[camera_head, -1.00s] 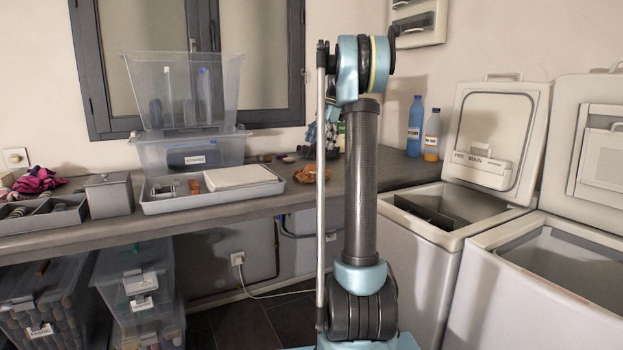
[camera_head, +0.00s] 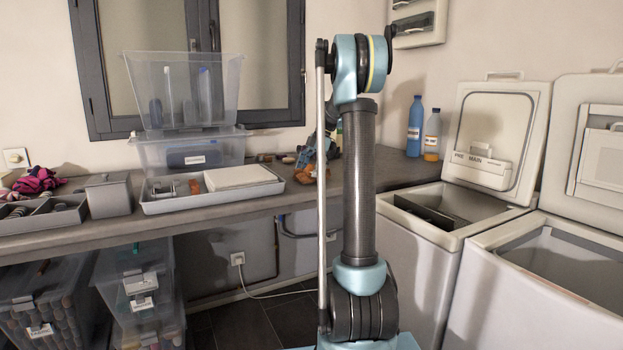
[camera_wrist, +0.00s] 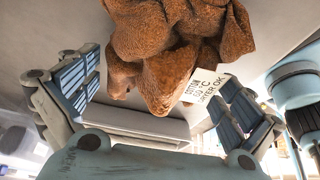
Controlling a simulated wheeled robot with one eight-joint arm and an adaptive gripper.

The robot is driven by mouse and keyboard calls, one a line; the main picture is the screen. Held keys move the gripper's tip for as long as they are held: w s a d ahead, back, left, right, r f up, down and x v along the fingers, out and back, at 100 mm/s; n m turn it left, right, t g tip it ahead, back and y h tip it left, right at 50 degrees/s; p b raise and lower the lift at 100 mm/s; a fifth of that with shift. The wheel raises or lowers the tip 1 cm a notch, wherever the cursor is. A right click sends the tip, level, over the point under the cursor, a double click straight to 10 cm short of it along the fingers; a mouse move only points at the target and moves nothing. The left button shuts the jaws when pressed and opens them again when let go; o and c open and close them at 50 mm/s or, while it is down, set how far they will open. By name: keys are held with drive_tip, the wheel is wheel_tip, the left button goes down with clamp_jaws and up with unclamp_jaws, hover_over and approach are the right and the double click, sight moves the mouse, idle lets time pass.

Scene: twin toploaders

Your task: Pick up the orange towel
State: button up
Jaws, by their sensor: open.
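The crumpled orange-brown towel (camera_head: 307,173) lies on the worktop (camera_head: 345,187), just left of my upright arm link in the head view. In the wrist view the towel (camera_wrist: 165,45) fills the top middle, with a white care tag reading cotton and dryer OK. My gripper (camera_wrist: 157,82) is open, its ribbed fingers apart on the left and right of the towel's lower folds. I cannot tell whether they touch it. In the head view my gripper (camera_head: 309,152) is at the towel, partly hidden by my arm.
A grey tray (camera_head: 213,199) with small items and stacked clear bins (camera_head: 190,150) stand to the left. A blue bottle (camera_head: 414,127) and an orange-based bottle (camera_head: 431,137) stand at the right back. Two open toploaders (camera_head: 425,245) (camera_head: 540,300) stand on the right.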

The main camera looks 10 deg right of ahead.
drive_tip(key=shift+f, duration=0.2)
drive_tip(key=c, duration=0.9)
drive_tip(key=shift+o, duration=0.2)
